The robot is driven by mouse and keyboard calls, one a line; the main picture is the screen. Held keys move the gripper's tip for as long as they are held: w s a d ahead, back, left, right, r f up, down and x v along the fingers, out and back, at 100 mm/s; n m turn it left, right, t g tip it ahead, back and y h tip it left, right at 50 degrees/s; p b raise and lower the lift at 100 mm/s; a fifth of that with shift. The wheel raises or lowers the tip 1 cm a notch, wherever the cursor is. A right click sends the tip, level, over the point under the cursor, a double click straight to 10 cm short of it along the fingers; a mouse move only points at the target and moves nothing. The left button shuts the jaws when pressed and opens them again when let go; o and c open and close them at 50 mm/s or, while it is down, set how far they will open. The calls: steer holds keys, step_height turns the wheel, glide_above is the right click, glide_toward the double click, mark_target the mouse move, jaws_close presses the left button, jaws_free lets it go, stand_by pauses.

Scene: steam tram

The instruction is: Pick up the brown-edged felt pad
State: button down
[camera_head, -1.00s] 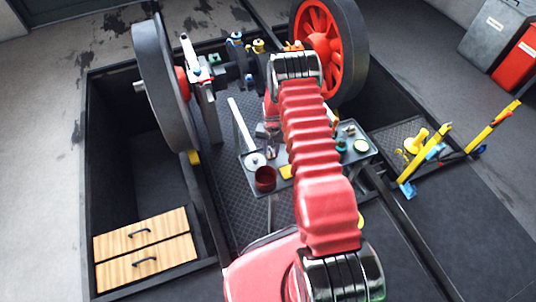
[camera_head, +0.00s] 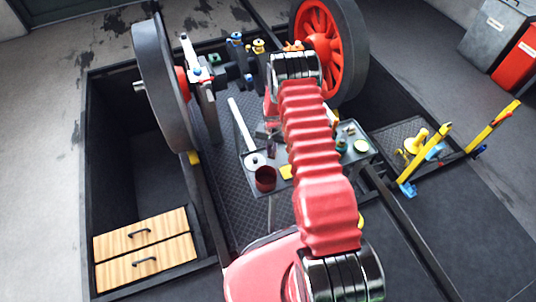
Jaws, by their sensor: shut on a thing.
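My gripper (camera_head: 270,139) shows only in part, small and dark, left of my red arm and over the grey tray (camera_head: 247,168). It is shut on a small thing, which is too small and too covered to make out. I cannot pick out the brown-edged felt pad for certain; my arm hides the middle of the tray.
Large wheels (camera_head: 330,45) stand behind. Yellow posts (camera_head: 426,160) stand at right. A wooden drawer unit (camera_head: 143,247) sits at lower left.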

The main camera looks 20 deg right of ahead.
stand_by(0.4)
step_height(320, 180, up, 10)
stand_by(0.6)
stand_by(0.4)
steer(key=c, duration=2.4)
jaws_free()
steer(key=shift+c, duration=0.2)
jaws_close()
steer(key=shift+r, duration=0.1)
